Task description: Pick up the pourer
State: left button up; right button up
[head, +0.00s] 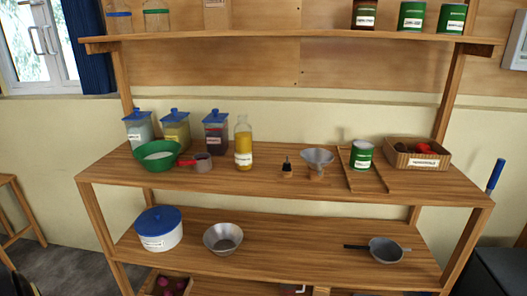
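The small dark-topped piece with a brown base, which looks like the pourer (287,168), stands upright on the wooden shelf's worktop (300,184). It is between a bottle of yellow liquid (243,145) on its left and a metal funnel (317,158) on its right, apart from both. Neither of my grippers is in view.
The worktop in front of the pourer is clear. An upper shelf (290,37) runs above.

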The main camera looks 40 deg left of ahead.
aim_at(287, 168)
jog(key=u, duration=1.05)
jog(key=i, duration=0.95)
jog(key=u, duration=1)
